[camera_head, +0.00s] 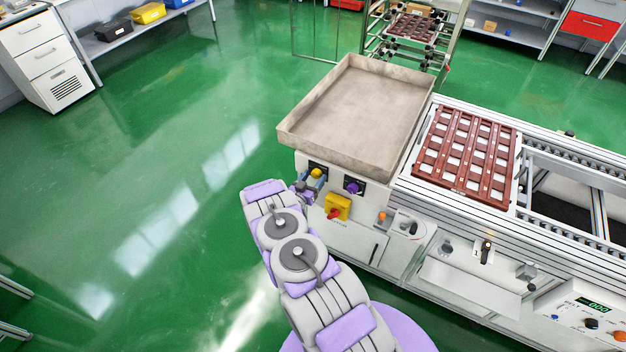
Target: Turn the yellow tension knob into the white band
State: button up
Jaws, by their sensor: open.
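The yellow tension knob (316,173) sits on a dark plate on the machine's front, below the left corner of the tray. The white band is too small to make out, so I cannot tell where the knob points. My gripper (307,186) is open, just in front of the knob and slightly to its lower left. My arm reaches up to it from the bottom of the view. Whether the fingers touch the knob or stand around it is unclear at this size.
A purple knob (353,187) is right of the yellow one. A yellow switch box with a red handle (337,208) is below. The grey tray (340,110) overhangs above. A brown grid pallet (465,155) lies on the conveyor. Green floor at left is clear.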

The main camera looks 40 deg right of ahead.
jog(key=shift+c, duration=0.5)
jog(key=c, duration=1)
jog(key=shift+o, duration=0.2)
jog(key=shift+r+m, duration=0.1)
jog(key=shift+m, duration=0.3)
jog(key=shift+m+p, duration=0.6)
jog(key=shift+p, duration=0.05)
jog(key=m+p, duration=0.2)
jog(key=m, duration=0.3)
jog(key=shift+p, duration=0.3)
jog(key=m+p, duration=0.2)
jog(key=m, duration=0.2)
jog(key=shift+w+m, duration=0.1)
jog(key=shift+m, duration=0.3)
jog(key=shift+m+p, duration=0.3)
jog(key=shift+m, duration=1.8)
